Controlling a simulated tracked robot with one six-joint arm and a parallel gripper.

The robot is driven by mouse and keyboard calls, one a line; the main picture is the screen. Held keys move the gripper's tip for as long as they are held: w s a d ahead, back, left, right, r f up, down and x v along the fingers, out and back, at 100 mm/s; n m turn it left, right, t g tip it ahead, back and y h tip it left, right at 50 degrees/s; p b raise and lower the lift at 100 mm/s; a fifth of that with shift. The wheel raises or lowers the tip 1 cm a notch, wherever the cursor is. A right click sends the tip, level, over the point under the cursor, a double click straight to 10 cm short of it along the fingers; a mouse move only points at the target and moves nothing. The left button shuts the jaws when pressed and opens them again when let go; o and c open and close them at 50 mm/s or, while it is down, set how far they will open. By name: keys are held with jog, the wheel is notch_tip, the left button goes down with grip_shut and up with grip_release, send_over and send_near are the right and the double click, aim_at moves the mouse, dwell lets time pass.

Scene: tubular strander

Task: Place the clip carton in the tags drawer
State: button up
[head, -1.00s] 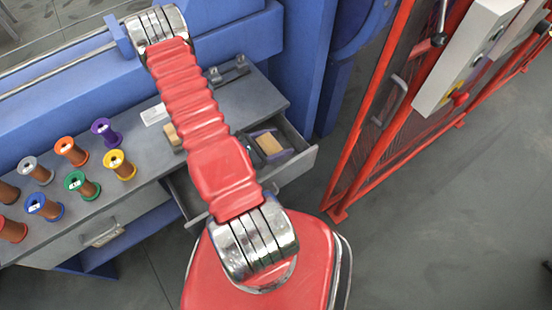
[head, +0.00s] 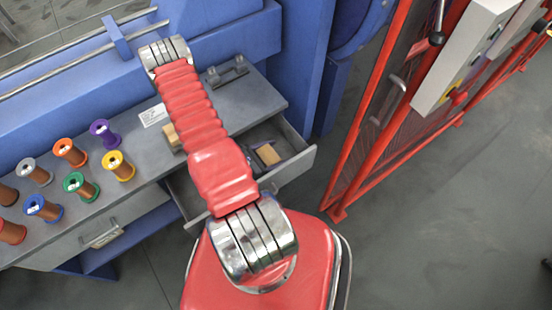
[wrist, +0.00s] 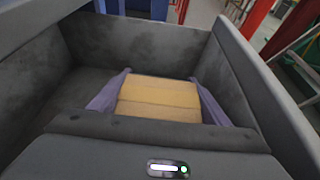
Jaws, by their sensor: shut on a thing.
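The clip carton (wrist: 158,98), a tan-yellow block, lies between the two purple-grey fingers of my gripper (wrist: 160,82) in the wrist view. My gripper is shut on it. The open drawer (head: 301,165) has grey walls, which rise around the carton in the wrist view (wrist: 150,40). In the head view the carton (head: 268,154) shows inside the drawer's outline, right of my red arm. The arm hides the drawer's middle. I cannot tell whether the carton touches the drawer floor.
Another tan block (head: 172,135) and a white label (head: 153,115) are on the grey bench top (head: 140,165). Several coloured wire spools (head: 119,166) stand at the left. A dark bracket (head: 228,72) sits at the back. A red mesh guard (head: 385,110) stands right of the drawer.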

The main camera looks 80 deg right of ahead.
jog(key=shift+f, duration=2)
jog(key=o, duration=1.2)
jog(key=shift+f, duration=0.1)
jog(key=shift+o, duration=0.2)
jog(key=shift+v, duration=6.1)
jog(key=shift+d, duration=0.1)
